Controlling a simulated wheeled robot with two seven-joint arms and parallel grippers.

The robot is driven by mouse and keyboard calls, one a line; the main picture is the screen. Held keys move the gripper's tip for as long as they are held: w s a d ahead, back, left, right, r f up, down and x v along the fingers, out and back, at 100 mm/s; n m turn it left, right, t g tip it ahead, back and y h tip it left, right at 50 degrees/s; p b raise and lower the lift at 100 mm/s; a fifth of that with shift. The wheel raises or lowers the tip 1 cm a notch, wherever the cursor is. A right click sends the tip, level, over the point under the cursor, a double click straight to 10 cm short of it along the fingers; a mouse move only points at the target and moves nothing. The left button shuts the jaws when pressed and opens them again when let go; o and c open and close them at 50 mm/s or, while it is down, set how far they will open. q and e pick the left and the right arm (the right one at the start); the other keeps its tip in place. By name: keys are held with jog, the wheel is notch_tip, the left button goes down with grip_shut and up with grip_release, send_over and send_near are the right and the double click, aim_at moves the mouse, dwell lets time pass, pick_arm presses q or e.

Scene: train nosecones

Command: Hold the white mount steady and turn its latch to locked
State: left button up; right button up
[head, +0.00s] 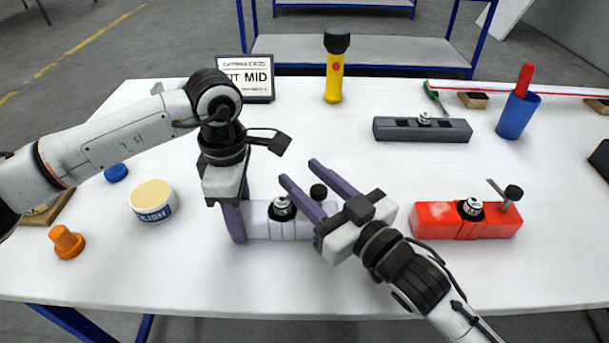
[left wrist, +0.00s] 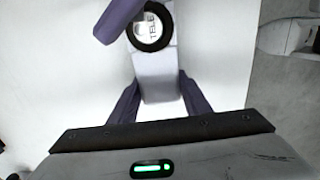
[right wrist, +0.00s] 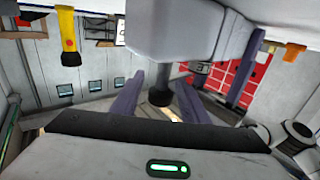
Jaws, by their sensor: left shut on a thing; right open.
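The white mount (head: 258,222) lies on the table, with a round black-rimmed dial (head: 282,207) on top. It also shows in the left wrist view (left wrist: 158,86) and the right wrist view (right wrist: 172,38). My left gripper (head: 238,222) is shut on its left end, a finger on each side. The latch's black knob (head: 318,191) stands near its right end; its lever is mostly hidden. My right gripper (head: 302,174) is open over that end. In the right wrist view the knob (right wrist: 159,96) sits between its spread fingers, with gaps on both sides.
A red mount (head: 440,221) stands to the right and a dark grey one (head: 395,130) behind. A white tub (head: 152,203), an orange knob (head: 66,240), a yellow flashlight (head: 334,80), a sign (head: 250,78) and a blue cup (head: 516,115) surround them. The front table strip is clear.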

jog(key=shift+w+a, duration=0.25)
jog(key=shift+w, duration=0.05)
grip_shut()
jog(key=shift+s+a+n+g+y, duration=0.15)
jog(key=shift+a+n+g+y, duration=0.05)
jog(key=shift+n+g+y, duration=0.7)
grip_release()
jog(key=v, duration=1.2)
